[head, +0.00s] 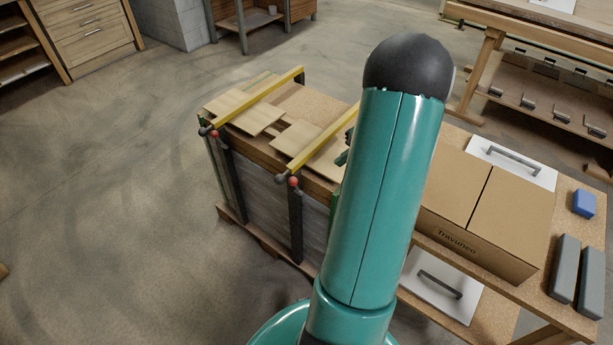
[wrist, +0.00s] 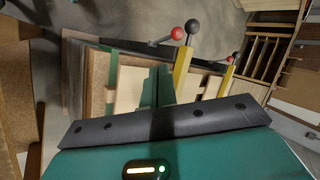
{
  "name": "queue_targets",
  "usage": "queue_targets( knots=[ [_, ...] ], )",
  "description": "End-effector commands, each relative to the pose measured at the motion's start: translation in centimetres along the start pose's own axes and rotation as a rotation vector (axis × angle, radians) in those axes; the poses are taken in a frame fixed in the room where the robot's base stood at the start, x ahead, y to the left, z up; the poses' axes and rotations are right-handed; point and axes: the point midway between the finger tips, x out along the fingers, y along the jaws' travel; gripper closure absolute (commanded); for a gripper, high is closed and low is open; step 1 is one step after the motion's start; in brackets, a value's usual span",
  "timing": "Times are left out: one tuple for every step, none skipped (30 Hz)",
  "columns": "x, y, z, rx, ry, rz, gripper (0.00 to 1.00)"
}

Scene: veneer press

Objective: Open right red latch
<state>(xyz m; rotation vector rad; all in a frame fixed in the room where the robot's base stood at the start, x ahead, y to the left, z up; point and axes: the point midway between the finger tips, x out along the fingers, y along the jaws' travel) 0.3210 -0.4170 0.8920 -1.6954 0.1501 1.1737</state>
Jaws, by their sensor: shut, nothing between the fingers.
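The veneer press shows two yellow bars over pale boards. The right red latch (head: 294,182) is a red ball at the front end of the right yellow bar (head: 325,138), with a dark knob beside it. In the wrist view the nearer red ball (wrist: 177,33) sits on a short lever by a black knob (wrist: 193,25) at the end of a yellow bar. My gripper (wrist: 157,84) is shut and empty, below and apart from this ball. In the head view my gripper (head: 343,157) is mostly hidden behind my arm, right of the right bar.
The left red latch (head: 214,134) is at the left bar's front end. A cardboard box (head: 510,210) and grey and blue blocks (head: 584,203) are on the bench to the right. Open floor (head: 120,200) lies left of the press.

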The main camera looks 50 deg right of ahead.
Motion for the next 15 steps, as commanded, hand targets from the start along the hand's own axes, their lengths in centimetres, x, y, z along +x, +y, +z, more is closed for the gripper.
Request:
queue_targets(
  knots=[
    [0.0, 0.0, 0.0, 0.0, 0.0, 0.0, 1.0],
    [0.1, 0.0, 0.0, 0.0, -0.001, 0.0, 1.0],
    [0.2, 0.0, 0.0, 0.0, -0.001, 0.0, 1.0],
    [0.4, 0.0, 0.0, 0.0, -0.002, 0.0, 1.0],
    [0.6, -0.1, 0.1, 0.0, -0.003, 0.0, 1.0],
    [1.0, -0.1, 0.1, -0.001, -0.004, -0.001, 1.0],
    [1.4, -0.1, 0.1, 0.0, -0.004, -0.001, 1.0],
    [1.9, -0.1, 0.1, 0.0, -0.004, -0.001, 1.0],
    [2.5, -0.1, 0.1, 0.0, -0.005, -0.001, 1.0],
    [3.0, -0.1, 0.1, 0.0, -0.006, -0.002, 1.0],
    [3.6, -0.1, 0.1, -0.001, -0.005, -0.001, 1.0],
    [4.4, -0.1, 0.1, 0.0, -0.005, -0.001, 1.0],
    [5.0, -0.1, 0.1, 0.0, -0.005, -0.001, 1.0],
    [5.6, -0.1, 0.1, 0.001, -0.005, 0.0, 1.0],
    [6.4, -0.1, 0.1, 0.001, -0.006, -0.001, 1.0]
  ],
)
